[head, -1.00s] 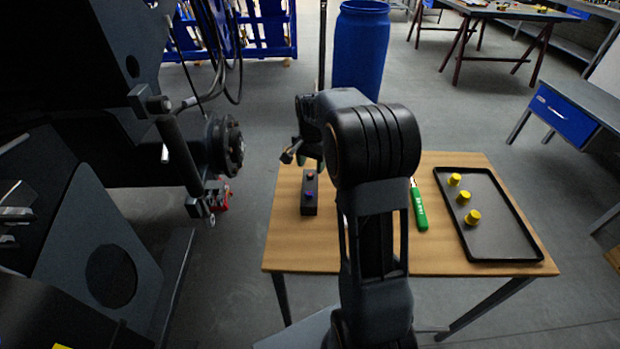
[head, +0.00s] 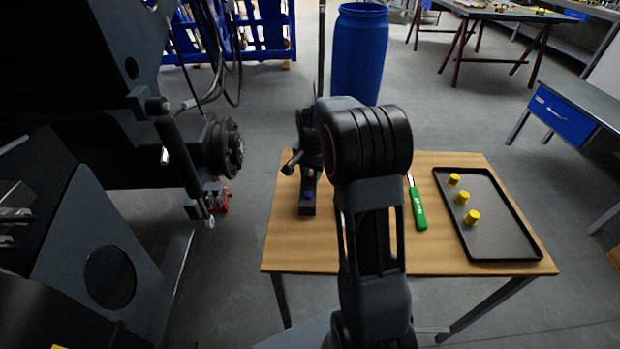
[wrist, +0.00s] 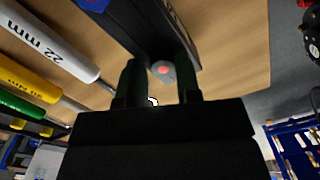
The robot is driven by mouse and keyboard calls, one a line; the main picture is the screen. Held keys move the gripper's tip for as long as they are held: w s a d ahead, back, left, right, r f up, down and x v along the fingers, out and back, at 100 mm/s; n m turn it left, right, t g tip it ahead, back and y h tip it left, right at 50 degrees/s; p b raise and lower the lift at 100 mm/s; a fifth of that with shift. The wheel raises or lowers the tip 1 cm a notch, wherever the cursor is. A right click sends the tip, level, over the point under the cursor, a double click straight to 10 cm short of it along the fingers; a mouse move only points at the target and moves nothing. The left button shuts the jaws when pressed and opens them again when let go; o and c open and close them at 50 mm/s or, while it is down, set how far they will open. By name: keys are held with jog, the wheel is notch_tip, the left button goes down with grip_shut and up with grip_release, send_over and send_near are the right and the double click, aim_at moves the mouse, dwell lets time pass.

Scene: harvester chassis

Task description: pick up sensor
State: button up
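A black block (head: 307,210) lies at the left of the wooden table and carries a purple-blue piece (head: 309,195) and a red-tipped piece (head: 310,174). I cannot tell for certain which piece is the sensor. My gripper (head: 294,162) is over the block's far end. In the wrist view, its fingers (wrist: 160,76) are apart, with the grey, red-tipped piece (wrist: 162,71) between their tips and the block (wrist: 150,35) just beyond. The gap looks empty apart from that piece; contact is not clear. The blue piece (wrist: 94,4) is at the top edge.
A green-handled tool (head: 418,211) lies right of my arm. A black tray (head: 484,243) with yellow pieces is at the table's right. The wrist view shows a white handle marked 22 mm (wrist: 45,45). Dark machinery (head: 180,150) with a flange stands left of the table.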

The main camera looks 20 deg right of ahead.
jog(key=shift+a+f, duration=0.25)
jog(key=shift+f, duration=0.2)
jog(key=shift+c, duration=1.2)
jog(key=shift+r, duration=0.1)
grip_shut()
